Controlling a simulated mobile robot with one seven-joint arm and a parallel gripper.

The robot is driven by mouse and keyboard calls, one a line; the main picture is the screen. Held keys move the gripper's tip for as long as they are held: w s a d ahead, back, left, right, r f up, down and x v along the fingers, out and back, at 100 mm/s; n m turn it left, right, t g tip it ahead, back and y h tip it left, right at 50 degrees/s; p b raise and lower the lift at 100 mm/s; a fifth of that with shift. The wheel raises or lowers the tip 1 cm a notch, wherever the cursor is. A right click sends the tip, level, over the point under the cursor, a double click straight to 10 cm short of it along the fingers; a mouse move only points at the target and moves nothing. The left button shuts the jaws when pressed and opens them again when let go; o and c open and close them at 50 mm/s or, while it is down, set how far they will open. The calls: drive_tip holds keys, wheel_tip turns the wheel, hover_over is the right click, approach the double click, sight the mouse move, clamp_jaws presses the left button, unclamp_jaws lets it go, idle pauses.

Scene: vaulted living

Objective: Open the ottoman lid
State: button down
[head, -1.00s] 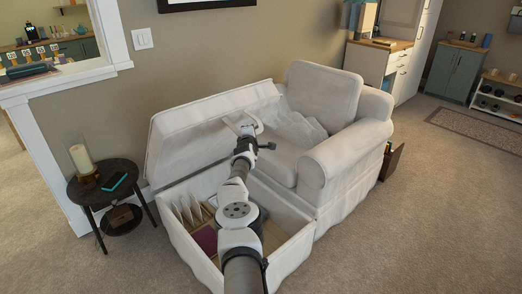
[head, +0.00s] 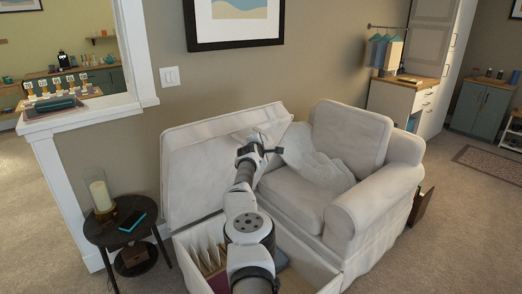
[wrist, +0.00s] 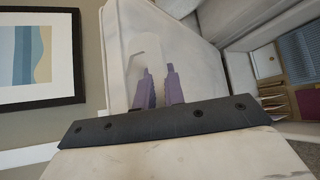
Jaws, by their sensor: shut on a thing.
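The white ottoman lid (head: 192,165) stands raised, close to upright, hinged at the back of the open ottoman box (head: 312,268). My gripper (head: 262,143) is up at the lid's upper right part in the head view. In the wrist view my gripper's purple fingers (wrist: 159,88) are closed on a pale strap-like pull tab (wrist: 145,55) beside the lid (wrist: 190,38). The arm hides part of the box and the lid. Upright files (head: 210,258) show inside the box; they also appear at the right of the wrist view (wrist: 276,88).
A white armchair (head: 292,195) with a throw stands close against the box's right side. A round dark side table (head: 105,232) with a candle and a phone stands at left. A framed picture (head: 238,22) hangs on the wall behind the lid.

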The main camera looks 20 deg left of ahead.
drive_tip(key=shift+w+a+r, duration=0.2)
drive_tip(key=shift+a+r, duration=0.1)
drive_tip(key=shift+r, duration=0.05)
drive_tip(key=c, duration=1.5)
unclamp_jaws()
drive_tip(key=shift+r, duration=0.1)
drive_tip(key=shift+s, duration=0.15)
